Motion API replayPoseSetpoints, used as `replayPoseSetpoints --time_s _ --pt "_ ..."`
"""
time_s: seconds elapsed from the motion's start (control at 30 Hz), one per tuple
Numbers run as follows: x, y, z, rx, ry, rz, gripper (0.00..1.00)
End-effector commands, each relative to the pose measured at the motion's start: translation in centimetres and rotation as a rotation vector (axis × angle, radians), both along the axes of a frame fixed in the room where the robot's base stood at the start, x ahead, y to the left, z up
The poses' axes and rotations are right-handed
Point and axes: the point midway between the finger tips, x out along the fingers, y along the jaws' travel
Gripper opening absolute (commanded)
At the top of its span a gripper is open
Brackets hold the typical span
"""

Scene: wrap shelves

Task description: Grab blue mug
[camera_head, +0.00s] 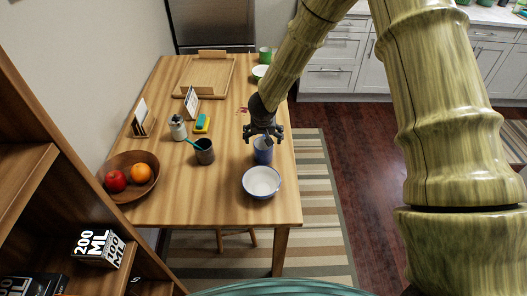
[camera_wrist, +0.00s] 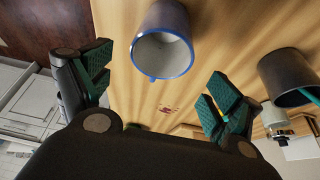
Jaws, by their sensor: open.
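The blue mug (camera_head: 263,153) stands on the wooden table (camera_head: 220,205) near its right edge, just behind a white bowl with a blue rim. In the wrist view the blue mug (camera_wrist: 163,42) shows its pale inside and blue rim, ahead of and between the fingers. My gripper (camera_head: 263,134) is right over or beside the mug in the head view and hides part of it. In the wrist view my gripper (camera_wrist: 153,88) has its green-padded fingers spread wide with nothing between the pads. I cannot tell whether a finger touches the mug.
The white bowl (camera_head: 262,181) sits close in front of the mug. A dark grey cup (camera_head: 205,152) with a teal utensil stands to the left. A wooden bowl (camera_head: 128,190) with fruit, a jar (camera_head: 178,127) and sponges (camera_head: 202,122) are further left. A shelf (camera_head: 60,190) borders the left.

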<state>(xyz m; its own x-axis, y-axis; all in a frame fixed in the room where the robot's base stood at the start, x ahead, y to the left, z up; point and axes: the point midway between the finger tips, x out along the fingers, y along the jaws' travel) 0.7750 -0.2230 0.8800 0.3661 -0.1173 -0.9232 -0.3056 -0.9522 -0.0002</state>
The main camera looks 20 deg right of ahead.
Motion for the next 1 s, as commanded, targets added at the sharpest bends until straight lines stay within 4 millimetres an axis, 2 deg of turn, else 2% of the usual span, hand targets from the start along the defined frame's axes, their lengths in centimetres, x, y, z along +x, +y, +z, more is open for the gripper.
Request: replayPoseSetpoints --time_s 0.4,0.8,0.87,1.0 --pt "0.9 -0.4 -4.0 0.000 0.002 0.001 0.91" --pt "1.2 -0.5 -4.7 0.000 0.001 0.000 0.91" --pt "1.2 -0.5 -4.7 0.000 0.001 0.000 0.82" --pt "1.2 -0.5 -4.7 0.000 0.001 0.000 0.56"
